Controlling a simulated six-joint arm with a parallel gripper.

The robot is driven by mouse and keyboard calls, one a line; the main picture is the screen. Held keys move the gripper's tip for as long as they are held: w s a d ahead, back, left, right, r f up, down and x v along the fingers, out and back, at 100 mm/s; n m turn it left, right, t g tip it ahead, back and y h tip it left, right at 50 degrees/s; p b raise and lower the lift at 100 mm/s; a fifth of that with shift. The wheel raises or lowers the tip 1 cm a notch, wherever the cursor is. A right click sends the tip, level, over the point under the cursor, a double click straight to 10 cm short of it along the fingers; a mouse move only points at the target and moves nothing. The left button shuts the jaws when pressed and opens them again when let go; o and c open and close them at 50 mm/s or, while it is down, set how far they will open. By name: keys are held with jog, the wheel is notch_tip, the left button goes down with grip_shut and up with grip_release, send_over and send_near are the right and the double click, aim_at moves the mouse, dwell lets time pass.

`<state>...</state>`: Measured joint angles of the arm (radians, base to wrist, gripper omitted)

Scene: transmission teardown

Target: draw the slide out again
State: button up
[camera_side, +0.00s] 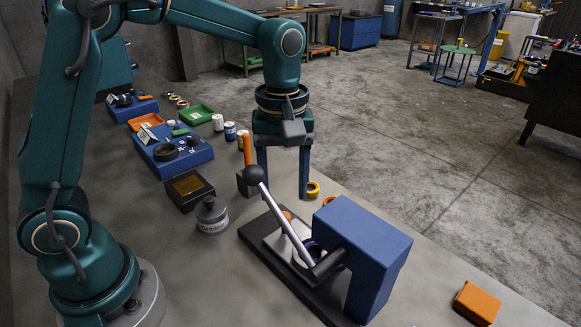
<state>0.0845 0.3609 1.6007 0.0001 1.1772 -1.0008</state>
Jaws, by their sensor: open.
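The blue press (365,240) stands on a dark base plate (256,238) at the lower middle, with its ball-ended lever (284,220) leaning up to the left. A pale, light-grey piece that looks like the slide (282,248) lies on the base plate under the lever, partly hidden by the lever. A purple ring shows beside it, under the press head. A small orange part (287,215) shows at the slide's far end. My gripper (284,190) points down just beyond that end, its two blue fingers apart with nothing visible between them.
A grey grease pot (212,214) and a dark tray (188,188) sit further left. Yellow (313,189) and orange rings lie right of the fingers. An orange box (476,303) lies at front right.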

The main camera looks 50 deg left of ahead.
aim_at(304, 242)
jog(key=n, duration=1)
jog(key=shift+f, duration=2.6)
grip_shut()
